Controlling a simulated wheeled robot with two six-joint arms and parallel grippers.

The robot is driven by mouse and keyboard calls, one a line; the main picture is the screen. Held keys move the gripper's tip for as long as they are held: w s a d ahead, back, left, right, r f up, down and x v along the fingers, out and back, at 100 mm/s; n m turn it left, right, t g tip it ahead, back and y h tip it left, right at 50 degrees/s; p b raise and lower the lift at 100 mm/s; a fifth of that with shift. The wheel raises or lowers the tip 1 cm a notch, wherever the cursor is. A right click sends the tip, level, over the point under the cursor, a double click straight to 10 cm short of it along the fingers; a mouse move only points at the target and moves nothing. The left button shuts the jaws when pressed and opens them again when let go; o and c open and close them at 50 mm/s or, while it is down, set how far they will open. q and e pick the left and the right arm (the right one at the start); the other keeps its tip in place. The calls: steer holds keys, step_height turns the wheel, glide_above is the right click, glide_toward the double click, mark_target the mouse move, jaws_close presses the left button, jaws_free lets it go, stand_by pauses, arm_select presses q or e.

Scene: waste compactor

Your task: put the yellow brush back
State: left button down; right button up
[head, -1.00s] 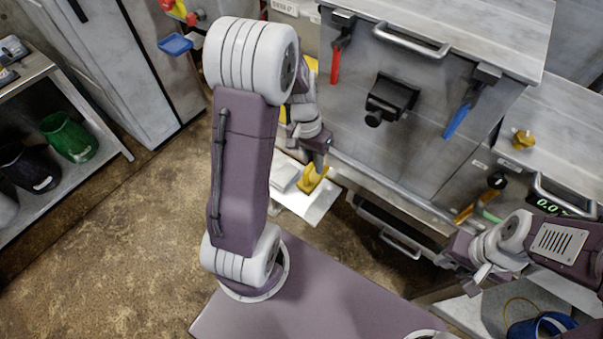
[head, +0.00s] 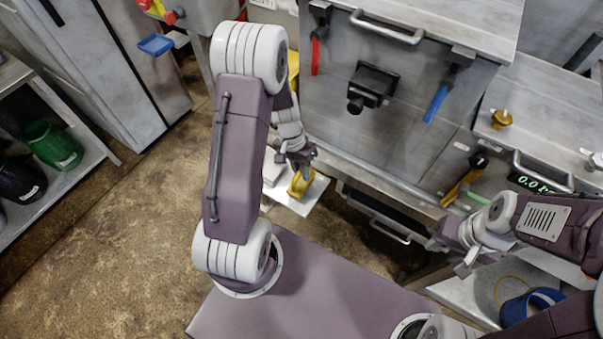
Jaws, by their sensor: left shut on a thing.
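The yellow brush (head: 301,183) shows in the head view as a small yellow piece below my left gripper, over a white panel or tray (head: 297,203). My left gripper (head: 302,160) is shut on the upper part of the brush, and its fingers partly hide it. I cannot tell whether the brush touches the white surface. My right gripper (head: 462,262) is at the right, in front of the counter and away from the brush. Its finger opening is not clear.
The steel compactor front (head: 400,110) stands behind, with red (head: 316,57) and blue (head: 436,103) handles. A yellow-handled tool (head: 461,187) is at the right. A blue bucket (head: 532,305) sits low right. A shelf with a green bucket (head: 53,145) is at the left. The floor between is clear.

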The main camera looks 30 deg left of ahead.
arm_select(q)
steer(key=shift+w+f, duration=0.1)
steer(key=shift+f, duration=0.45)
steer(key=c, duration=1.4)
jaws_free()
steer(key=shift+r, duration=0.35)
step_height(320, 180, up, 11)
steer(key=a+p, duration=0.2)
steer(key=s+d, duration=0.2)
steer(key=s+d+t+y, duration=0.1)
steer(key=s+d, duration=0.1)
steer(key=s, duration=0.1)
steer(key=s+d+n+y, duration=0.1)
steer(key=s+d, duration=0.1)
steer(key=s, duration=0.1)
steer(key=shift+s+d+r, duration=0.15)
steer(key=shift+d+r, duration=0.2)
steer(key=shift+r, duration=0.05)
